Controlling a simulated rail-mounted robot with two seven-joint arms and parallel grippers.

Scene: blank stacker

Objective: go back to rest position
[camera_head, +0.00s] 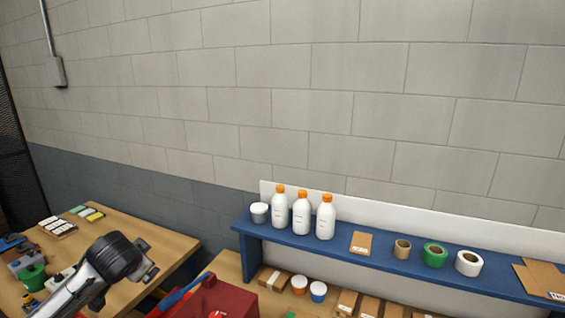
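My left arm comes in from the bottom left over the left wooden table. Its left gripper (152,260) points right, near the table's right edge. Its two fingers look apart, with nothing seen between them. My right arm and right gripper are not in this view.
Left wooden table (135,231) holds a green cup (34,278) and small stacked items. Blue shelf (387,265) holds a white tub (259,213), three orange-capped bottles (301,214), tape rolls (434,255) and cardboard. A red box (232,299) stands below, beside boxes and small jars.

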